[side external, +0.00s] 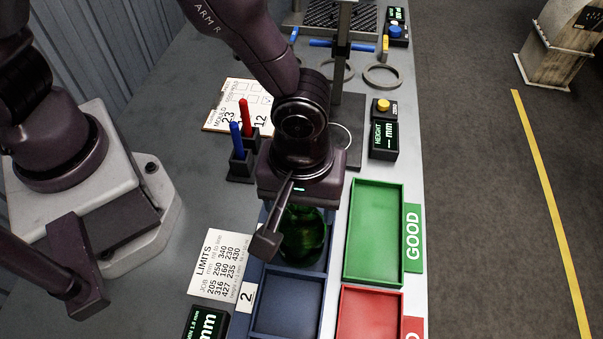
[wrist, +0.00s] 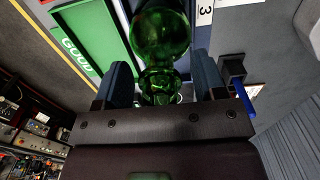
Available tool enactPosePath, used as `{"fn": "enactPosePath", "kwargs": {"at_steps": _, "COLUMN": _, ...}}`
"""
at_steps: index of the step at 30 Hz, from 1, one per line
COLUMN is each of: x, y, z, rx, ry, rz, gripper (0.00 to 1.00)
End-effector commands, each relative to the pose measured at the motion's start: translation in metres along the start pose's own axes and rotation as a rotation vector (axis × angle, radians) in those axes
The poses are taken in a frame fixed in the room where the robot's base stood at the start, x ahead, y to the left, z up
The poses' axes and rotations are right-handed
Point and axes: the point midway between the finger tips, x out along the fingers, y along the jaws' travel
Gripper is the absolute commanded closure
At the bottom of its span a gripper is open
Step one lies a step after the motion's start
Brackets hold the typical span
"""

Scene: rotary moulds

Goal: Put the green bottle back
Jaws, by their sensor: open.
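The green bottle (side external: 302,238) is glossy and see-through, and stands in the far visible compartment of the blue rack (side external: 290,272). In the wrist view the bottle (wrist: 160,38) shows with its round body and narrower neck between my two fingers. My gripper (wrist: 163,68) is open, with one finger on each side of the neck and dark gaps beside it. In the side view my gripper (side external: 300,190) is directly above the bottle, and its fingers are hidden.
The empty green GOOD tray (side external: 375,235) lies right of the rack, with a red tray (side external: 370,312) nearer. Red and blue pens (side external: 240,135) stand in holders to the left. A height display (side external: 384,140) and metal rings (side external: 383,76) lie farther back. The nearer blue compartment is empty.

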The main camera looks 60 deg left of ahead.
Motion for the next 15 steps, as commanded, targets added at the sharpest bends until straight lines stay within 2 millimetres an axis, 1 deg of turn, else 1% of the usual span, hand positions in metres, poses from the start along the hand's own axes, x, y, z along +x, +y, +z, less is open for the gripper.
{"fn": "enactPosePath", "kwargs": {"at_steps": 9, "x": -0.067, "y": 0.001, "z": 0.0, "rx": 0.0, "ry": -0.001, "rz": 0.007, "gripper": 0.36}}
{"fn": "enactPosePath", "kwargs": {"at_steps": 12, "x": -0.086, "y": 0.001, "z": 0.0, "rx": -0.001, "ry": -0.001, "rz": 0.006, "gripper": 0.36}}
{"fn": "enactPosePath", "kwargs": {"at_steps": 15, "x": -0.1, "y": 0.001, "z": 0.0, "rx": -0.001, "ry": 0.0, "rz": 0.005, "gripper": 0.36}}
